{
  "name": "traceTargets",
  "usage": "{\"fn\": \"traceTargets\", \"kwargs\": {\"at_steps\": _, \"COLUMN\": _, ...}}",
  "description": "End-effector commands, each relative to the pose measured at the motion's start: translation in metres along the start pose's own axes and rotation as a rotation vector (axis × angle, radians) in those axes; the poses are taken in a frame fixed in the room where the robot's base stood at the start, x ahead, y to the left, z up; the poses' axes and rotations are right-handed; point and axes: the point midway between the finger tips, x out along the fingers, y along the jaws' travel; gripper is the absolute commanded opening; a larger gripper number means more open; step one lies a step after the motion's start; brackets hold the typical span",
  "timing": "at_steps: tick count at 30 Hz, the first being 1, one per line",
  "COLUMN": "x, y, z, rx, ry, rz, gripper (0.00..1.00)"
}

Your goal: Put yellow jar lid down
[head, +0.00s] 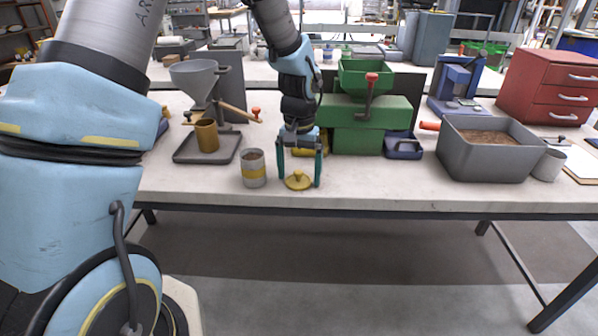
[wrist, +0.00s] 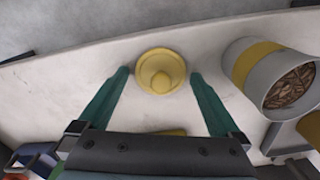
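The yellow jar lid (head: 298,181), round with a knob on top, lies on the pale bench top near its front edge. In the wrist view the lid (wrist: 160,72) sits between and just beyond the tips of my green fingers. My gripper (head: 300,184) points down over the lid with its fingers spread wide, one on each side. The wrist view shows my gripper (wrist: 159,75) open, with a gap between each finger and the lid. A grey jar with a yellow band (head: 253,168) stands open to the left of the lid, with brown pellets (wrist: 290,86) inside.
A grey funnel stand with a brown cup (head: 207,136) on a dark tray is at left. Behind my gripper is a green machine (head: 372,125). At right are a small blue tray (head: 404,146) and a grey bin of pellets (head: 488,165). The front bench strip right of the lid is clear.

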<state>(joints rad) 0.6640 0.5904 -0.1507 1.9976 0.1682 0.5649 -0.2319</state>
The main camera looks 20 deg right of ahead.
Motion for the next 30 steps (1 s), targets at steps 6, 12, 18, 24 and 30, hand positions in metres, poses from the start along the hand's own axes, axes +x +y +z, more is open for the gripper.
{"fn": "traceTargets", "kwargs": {"at_steps": 6, "x": -0.001, "y": 0.000, "z": 0.000, "rx": 0.000, "ry": 0.000, "rz": 0.000, "gripper": 1.00}}
{"fn": "traceTargets", "kwargs": {"at_steps": 12, "x": -0.017, "y": 0.000, "z": -0.001, "rx": -0.002, "ry": 0.004, "rz": 0.000, "gripper": 1.00}}
{"fn": "traceTargets", "kwargs": {"at_steps": 18, "x": -0.058, "y": -0.001, "z": -0.002, "rx": -0.002, "ry": 0.006, "rz": 0.000, "gripper": 1.00}}
{"fn": "traceTargets", "kwargs": {"at_steps": 24, "x": -0.096, "y": 0.000, "z": -0.001, "rx": 0.000, "ry": 0.004, "rz": 0.000, "gripper": 1.00}}
{"fn": "traceTargets", "kwargs": {"at_steps": 30, "x": -0.118, "y": 0.000, "z": -0.001, "rx": -0.001, "ry": 0.002, "rz": 0.000, "gripper": 1.00}}
